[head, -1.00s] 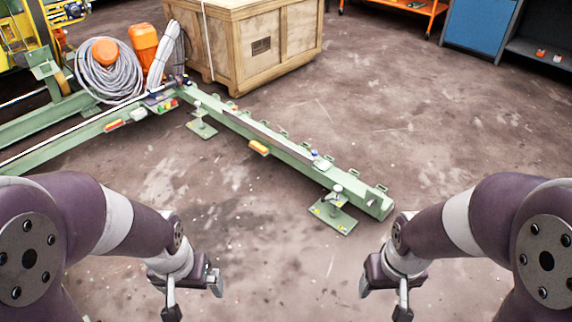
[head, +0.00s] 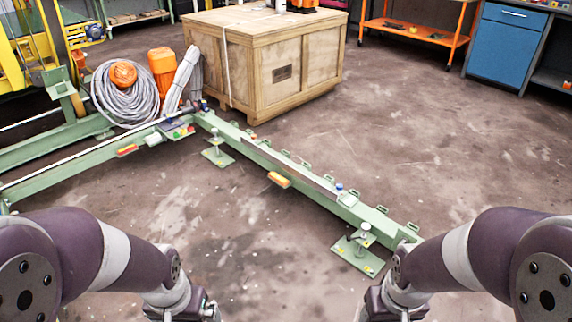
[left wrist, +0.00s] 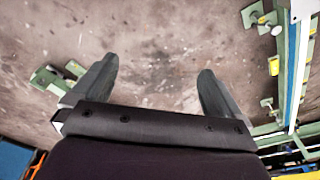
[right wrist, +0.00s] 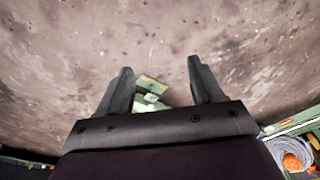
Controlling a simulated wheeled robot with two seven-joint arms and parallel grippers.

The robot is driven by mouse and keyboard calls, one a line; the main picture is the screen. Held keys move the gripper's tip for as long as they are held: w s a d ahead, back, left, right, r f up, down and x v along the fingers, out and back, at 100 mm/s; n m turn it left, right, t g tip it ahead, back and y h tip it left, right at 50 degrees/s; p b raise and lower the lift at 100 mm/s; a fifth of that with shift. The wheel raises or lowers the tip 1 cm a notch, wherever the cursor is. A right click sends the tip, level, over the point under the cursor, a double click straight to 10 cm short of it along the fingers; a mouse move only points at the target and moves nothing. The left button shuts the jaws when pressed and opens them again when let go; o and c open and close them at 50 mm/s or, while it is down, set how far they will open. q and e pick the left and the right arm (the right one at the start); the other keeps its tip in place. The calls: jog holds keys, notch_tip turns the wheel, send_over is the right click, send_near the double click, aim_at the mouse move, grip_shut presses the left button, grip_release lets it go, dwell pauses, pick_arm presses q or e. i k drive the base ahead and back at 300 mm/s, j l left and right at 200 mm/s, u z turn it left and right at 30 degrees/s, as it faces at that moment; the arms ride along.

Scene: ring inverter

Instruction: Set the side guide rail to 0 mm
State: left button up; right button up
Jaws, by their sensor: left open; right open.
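A long green beam (head: 385,222) runs diagonally across the middle of the head view, with a grey strip (head: 300,176) along it that looks like the side guide rail. A small blue-topped part (head: 340,187) sits near the strip's lower right end. No scale reading is legible. A green foot plate (head: 357,254) with a post stands below the beam's near end. My left gripper (left wrist: 157,68) is open and empty over bare floor; part of a green frame shows right of it. My right gripper (right wrist: 160,64) is open and empty, with green parts seen beyond its fingers.
A wooden crate (head: 285,70) stands behind the beam. A coiled grey cable (head: 122,100) and an orange motor-like part (head: 162,72) are at the left. An orange bench (head: 415,32) and a blue cabinet (head: 505,45) stand at the back right.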

aim_at(331, 195)
jog(key=i+j+u, duration=0.1)
jog(key=i, duration=1.25)
jog(key=i+j, duration=0.2)
jog(key=i, duration=1.15)
jog(key=j+u, duration=0.05)
